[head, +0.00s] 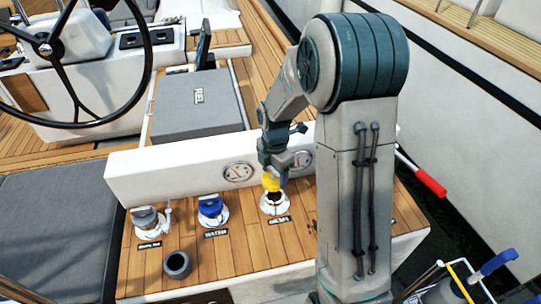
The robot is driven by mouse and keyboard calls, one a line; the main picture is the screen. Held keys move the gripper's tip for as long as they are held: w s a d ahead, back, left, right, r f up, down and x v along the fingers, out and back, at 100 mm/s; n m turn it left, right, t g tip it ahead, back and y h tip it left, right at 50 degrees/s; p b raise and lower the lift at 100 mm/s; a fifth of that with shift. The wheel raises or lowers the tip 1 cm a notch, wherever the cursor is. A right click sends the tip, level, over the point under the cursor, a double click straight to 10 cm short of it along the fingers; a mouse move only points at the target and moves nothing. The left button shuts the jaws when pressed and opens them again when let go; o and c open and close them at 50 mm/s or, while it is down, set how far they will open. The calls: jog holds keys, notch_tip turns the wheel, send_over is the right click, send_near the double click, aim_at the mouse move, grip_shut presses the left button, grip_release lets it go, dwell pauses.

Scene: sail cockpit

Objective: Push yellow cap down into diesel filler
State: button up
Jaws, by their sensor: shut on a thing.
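The yellow cap (271,183) is held in my gripper (273,172), which is shut on it. The cap is directly above the diesel filler (274,204), a white-flanged deck fitting with a dark opening. The cap overlaps the filler's far edge in this view, so I cannot tell whether it touches the opening or hovers just above it. A label plate (279,219) lies in front of the filler; its text is too small to read surely. The fingertips are small and partly hidden by the cap.
A blue-capped filler (211,208) and a grey-capped filler (147,219) stand to the left. A dark open cup (177,264) sits on the teak in front. A white coaming with gauges (238,171) rises behind the fillers. A red-handled lever (428,181) is at right.

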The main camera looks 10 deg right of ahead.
aim_at(275, 184)
jog(key=shift+w+f, duration=0.1)
jog(key=shift+w, duration=0.05)
jog(key=shift+d+f+b, duration=0.1)
jog(key=shift+f+b, duration=2.1)
jog(key=shift+f, duration=0.55)
jog(key=shift+f+b, duration=0.35)
jog(key=shift+f, duration=0.2)
jog(key=o, duration=0.8)
jog(key=shift+r, duration=0.1)
jog(key=shift+r+p, duration=4.35)
jog(key=shift+r, duration=1.05)
jog(key=shift+r, duration=0.1)
